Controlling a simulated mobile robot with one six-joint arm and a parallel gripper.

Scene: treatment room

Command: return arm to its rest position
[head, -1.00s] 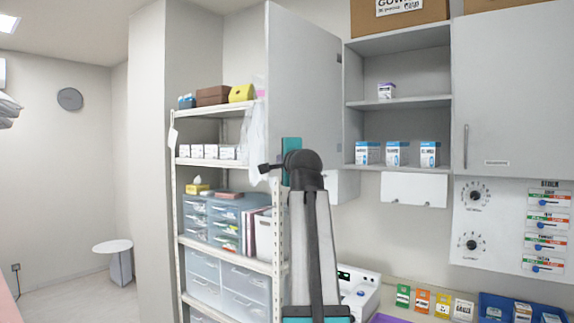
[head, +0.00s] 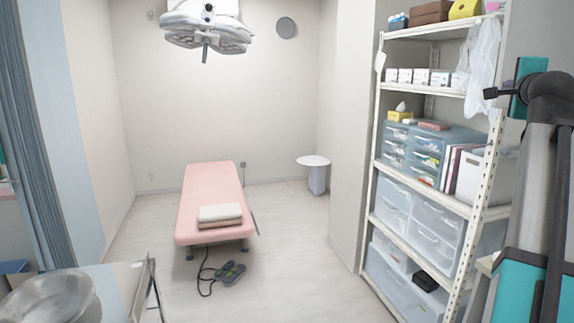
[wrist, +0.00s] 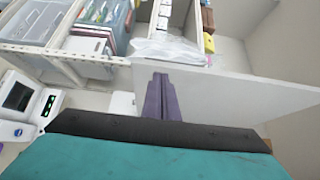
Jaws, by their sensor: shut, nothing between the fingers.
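My gripper (wrist: 160,80) shows in the wrist view as two dark purple fingers side by side, shut with nothing between them. Behind the fingers is the pale side panel of a cabinet (wrist: 235,98). In the head view my arm stands upright at the right edge, in front of the shelf rack's right side. The fingers cannot be made out in the head view.
A white shelf rack (head: 367,224) with drawers and boxes stands right of centre. A pink treatment bed (head: 211,180) with a folded towel (head: 220,216) is at the middle. A metal basin (head: 50,300) stands on a cart at lower left.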

